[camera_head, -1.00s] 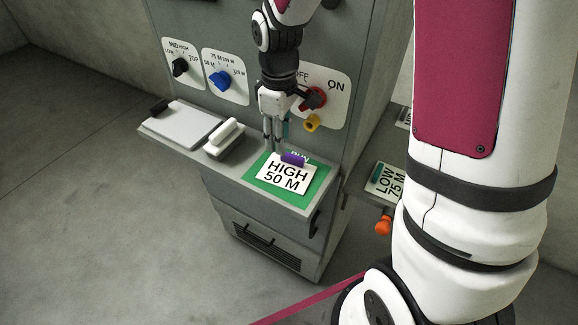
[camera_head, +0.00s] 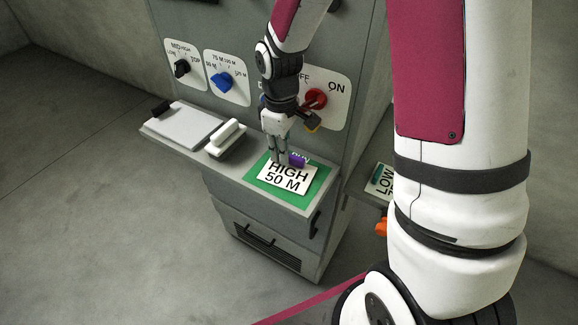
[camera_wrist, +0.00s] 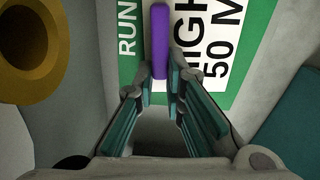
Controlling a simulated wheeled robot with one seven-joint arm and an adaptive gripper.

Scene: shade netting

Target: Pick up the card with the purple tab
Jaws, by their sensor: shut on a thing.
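The card with the purple tab (camera_head: 289,179) is white, reads "HIGH 50 M", and lies on a green mat (camera_head: 256,184) on the machine's shelf. The purple tab (camera_head: 297,160) stands at the card's upper edge. In the wrist view the purple tab (camera_wrist: 160,40) runs down between the fingertips of my gripper (camera_wrist: 158,82). My gripper (camera_head: 283,159) is low over the card in the head view, with its fingers shut on the tab. The card appears to lie flat on the mat. The word "RUN" on the mat is partly covered.
A red switch (camera_head: 315,100) sits on the panel just behind my gripper. A white-handled block (camera_head: 226,137) and a white pad (camera_head: 182,127) are left on the shelf. A second card, "LOW" (camera_head: 381,180), lies lower right, partly behind my arm.

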